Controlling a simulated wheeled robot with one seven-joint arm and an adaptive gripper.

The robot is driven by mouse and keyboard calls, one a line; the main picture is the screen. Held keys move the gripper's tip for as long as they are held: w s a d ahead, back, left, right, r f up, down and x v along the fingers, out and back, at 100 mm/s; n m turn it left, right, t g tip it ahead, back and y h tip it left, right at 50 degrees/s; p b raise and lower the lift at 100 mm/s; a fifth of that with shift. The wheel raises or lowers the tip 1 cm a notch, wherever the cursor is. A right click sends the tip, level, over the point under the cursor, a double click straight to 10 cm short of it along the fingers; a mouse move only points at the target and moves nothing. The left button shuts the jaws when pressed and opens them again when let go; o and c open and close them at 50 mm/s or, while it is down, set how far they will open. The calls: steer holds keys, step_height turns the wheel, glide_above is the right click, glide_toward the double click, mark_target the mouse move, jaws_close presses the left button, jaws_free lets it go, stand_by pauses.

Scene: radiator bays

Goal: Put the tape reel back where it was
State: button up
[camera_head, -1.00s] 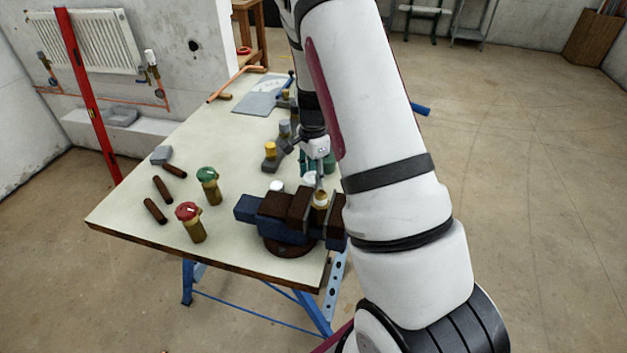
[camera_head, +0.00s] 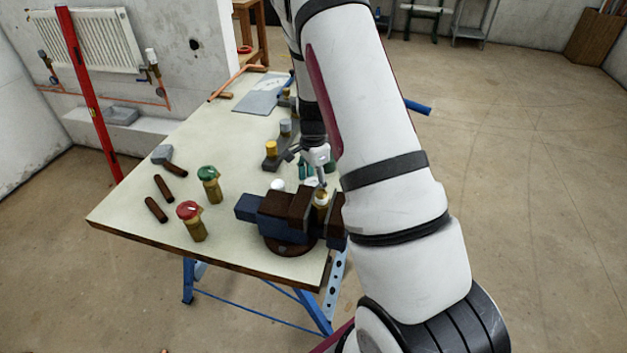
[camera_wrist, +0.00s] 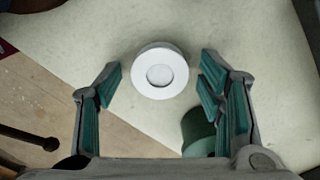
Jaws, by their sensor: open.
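The tape reel (camera_wrist: 142,78), a white ring with a paler round centre, lies flat on the pale tabletop in the wrist view. My gripper (camera_wrist: 160,82) is open, with one green-padded finger on each side of the reel. The reel shows between the fingertips, with gaps on both sides; I cannot tell how far above it the tips are. In the head view my gripper (camera_head: 314,172) is low over the bench behind the vise, and the reel there is mostly hidden.
The blue and brown vise (camera_head: 285,218) stands in front of my gripper. A green cylinder (camera_wrist: 197,130) stands close to the right finger. Red-topped (camera_head: 191,220) and green-topped (camera_head: 209,184) valves stand at the left.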

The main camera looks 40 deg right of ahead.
mark_target(313, 183)
steer(key=s+a+r+n+t+b, duration=0.1)
steer(key=a+r+n, duration=0.15)
steer(key=r, duration=0.75)
steer(key=s+a+r+n, duration=0.2)
steer(key=a+r, duration=0.2)
steer(key=r, duration=0.6)
steer(key=s+a+r+n+t, duration=0.2)
steer(key=s+a+r+n, duration=0.3)
steer(key=s, duration=0.5)
steer(key=s+a+r+n+t, duration=0.2)
steer(key=s+a+r+n, duration=0.4)
steer(key=s+a+n, duration=0.2)
steer(key=shift+s+a+r+n, duration=0.15)
steer(key=shift+s+n, duration=0.9)
steer(key=shift+s, duration=0.2)
